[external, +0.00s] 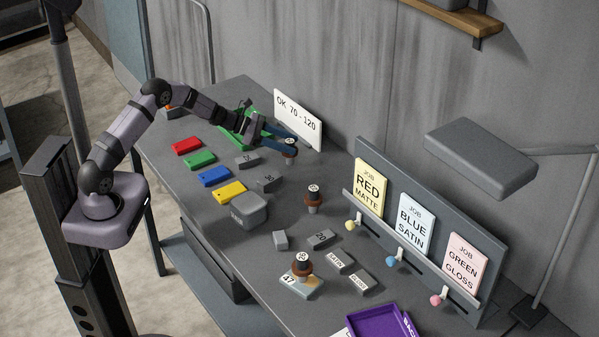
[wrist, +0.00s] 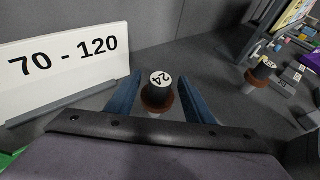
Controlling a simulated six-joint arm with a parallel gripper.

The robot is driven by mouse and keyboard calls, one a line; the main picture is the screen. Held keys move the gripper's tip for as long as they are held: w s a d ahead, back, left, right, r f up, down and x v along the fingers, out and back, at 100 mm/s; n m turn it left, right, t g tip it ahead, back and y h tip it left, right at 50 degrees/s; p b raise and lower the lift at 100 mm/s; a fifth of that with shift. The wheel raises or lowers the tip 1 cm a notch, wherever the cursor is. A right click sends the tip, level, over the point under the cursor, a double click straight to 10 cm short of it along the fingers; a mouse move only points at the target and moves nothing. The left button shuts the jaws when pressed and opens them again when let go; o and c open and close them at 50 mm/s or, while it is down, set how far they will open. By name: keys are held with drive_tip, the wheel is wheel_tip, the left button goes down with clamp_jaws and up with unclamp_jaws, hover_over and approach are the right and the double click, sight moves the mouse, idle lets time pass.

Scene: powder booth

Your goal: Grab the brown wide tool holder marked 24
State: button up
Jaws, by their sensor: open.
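The brown wide tool holder marked 24 (wrist: 158,97) stands upright on the grey bench, with a dark top, a white disc reading 24 and a wide brown collar. In the wrist view it sits between the two blue fingers of my gripper (wrist: 160,96), which are open on either side of it. In the external view my gripper (external: 283,139) reaches over the bench, and the holder (external: 289,150) shows at its fingertips. I cannot tell whether a finger touches it.
A white sign reading 70 - 120 (wrist: 62,62) stands close on the left. A similar brown holder (external: 313,197) stands nearby; another (external: 302,265) stands on a plate marked 47. Coloured blocks, grey tags and a purple tray (external: 385,322) lie on the bench. A job-card board (external: 480,297) stands behind.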

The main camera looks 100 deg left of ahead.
drive_tip(key=shift+w+f, duration=0.25)
drive_tip(key=shift+w, duration=0.2)
clamp_jaws()
drive_tip(key=shift+r, duration=0.1)
drive_tip(key=shift+r, duration=0.1)
wheel_tip(320, 180, up, 10)
drive_tip(key=shift+f+b, duration=0.1)
drive_tip(key=shift+b, duration=1.05)
